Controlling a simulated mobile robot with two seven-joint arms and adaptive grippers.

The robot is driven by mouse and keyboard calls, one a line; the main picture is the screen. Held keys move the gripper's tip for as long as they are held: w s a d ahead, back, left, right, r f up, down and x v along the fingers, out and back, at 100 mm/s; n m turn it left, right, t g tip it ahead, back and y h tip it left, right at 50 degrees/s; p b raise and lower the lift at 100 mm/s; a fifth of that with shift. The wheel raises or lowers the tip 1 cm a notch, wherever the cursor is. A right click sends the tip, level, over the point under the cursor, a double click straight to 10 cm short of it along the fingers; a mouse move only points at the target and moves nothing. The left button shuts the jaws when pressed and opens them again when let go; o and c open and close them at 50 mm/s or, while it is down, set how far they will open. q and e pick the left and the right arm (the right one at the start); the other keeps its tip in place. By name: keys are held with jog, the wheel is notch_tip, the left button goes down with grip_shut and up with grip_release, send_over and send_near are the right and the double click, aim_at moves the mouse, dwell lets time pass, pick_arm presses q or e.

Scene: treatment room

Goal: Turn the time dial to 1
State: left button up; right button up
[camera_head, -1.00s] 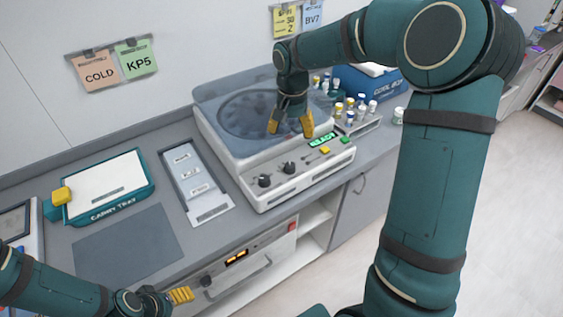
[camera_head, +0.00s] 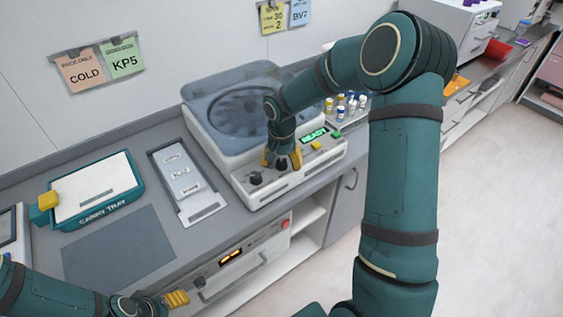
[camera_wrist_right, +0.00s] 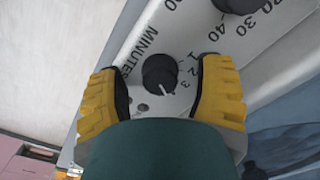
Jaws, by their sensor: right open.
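The time dial (camera_wrist_right: 158,72) is a black knob beside the word MINUTES, with 1, 2 and 3 printed to its right. Its white pointer line points down and slightly right in the wrist view, below the 3. In the head view the dial (camera_head: 281,164) sits on the front panel of the white centrifuge (camera_head: 222,172). My right gripper (camera_head: 281,161) is open, one yellow finger on each side of the dial. The right wrist view shows this gripper (camera_wrist_right: 162,75) straddling it; I see gaps to both fingers. My left gripper (camera_head: 177,298) is low at the left, its opening unclear.
A second black dial (camera_head: 255,178) sits close left of my right gripper. A green READY display (camera_head: 314,135) and a yellow button (camera_head: 316,146) lie to the right. Capped vials (camera_head: 341,106) stand behind. A carry tray (camera_head: 133,194) is on the counter's left.

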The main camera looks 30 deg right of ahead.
grip_shut()
jog(key=shift+n, duration=0.4)
jog(key=n, duration=0.4)
jog(key=n+p, duration=0.1)
jog(key=n, duration=0.3)
jog(key=n+p, duration=0.1)
jog(key=n, duration=0.8)
jog(key=shift+p, duration=0.4)
jog(key=shift+f, duration=0.1)
